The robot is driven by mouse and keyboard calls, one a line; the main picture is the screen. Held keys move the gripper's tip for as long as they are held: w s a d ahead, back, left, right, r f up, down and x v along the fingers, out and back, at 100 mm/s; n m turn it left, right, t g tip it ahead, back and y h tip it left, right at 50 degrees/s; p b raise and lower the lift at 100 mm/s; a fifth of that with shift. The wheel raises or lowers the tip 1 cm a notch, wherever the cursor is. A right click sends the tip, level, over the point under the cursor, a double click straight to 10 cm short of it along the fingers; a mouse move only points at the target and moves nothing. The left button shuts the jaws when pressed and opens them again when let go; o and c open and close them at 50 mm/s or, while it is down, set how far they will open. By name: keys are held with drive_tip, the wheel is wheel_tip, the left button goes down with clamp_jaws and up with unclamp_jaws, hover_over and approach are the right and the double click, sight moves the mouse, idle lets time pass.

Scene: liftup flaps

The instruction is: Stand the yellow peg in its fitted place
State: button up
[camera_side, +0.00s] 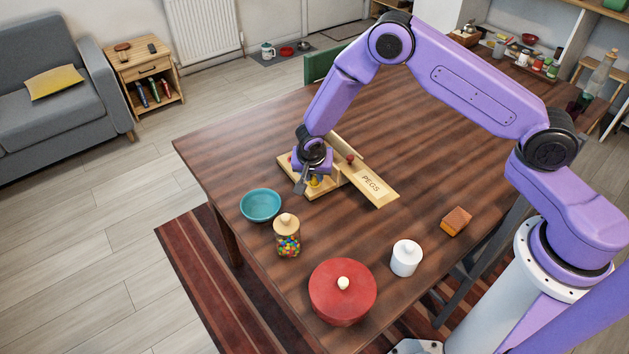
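A light wooden peg box (322,191) sits on the dark table, with a slanting panel (371,187) marked "PEGS" on its right side. My gripper (302,187) points down at the left part of the box and covers much of it. A small yellow piece (316,181), likely the yellow peg, shows right beside the fingers, partly hidden by them. Whether the fingers touch or hold it, and whether it stands in a hole, I cannot tell. A small red knob or peg (350,158) shows at the panel's upper end. The holes are too small and hidden to make out.
A teal bowl (261,205) stands just left of the box. The table behind the box is clear.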

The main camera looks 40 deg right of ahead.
sight(314, 176)
clamp_jaws()
drive_tip(key=shift+r, duration=0.55)
wheel_tip(314, 176, up, 2)
drive_tip(key=shift+r, duration=0.1)
drive_tip(key=s+d+r, duration=0.3)
drive_tip(key=s+r, duration=0.7)
drive_tip(key=s, duration=0.3)
drive_tip(key=w+d+f+n+y, duration=0.1)
drive_tip(key=w+d+n, duration=0.2)
drive_tip(key=w, duration=0.3)
drive_tip(key=w+d+f+n+t+y, duration=0.1)
drive_tip(key=w+d+f+n, duration=0.1)
drive_tip(key=w+n, duration=0.3)
drive_tip(key=shift+w+d+y, duration=0.4)
drive_tip(key=shift+w+d, duration=0.5)
drive_tip(key=shift+w, duration=0.3)
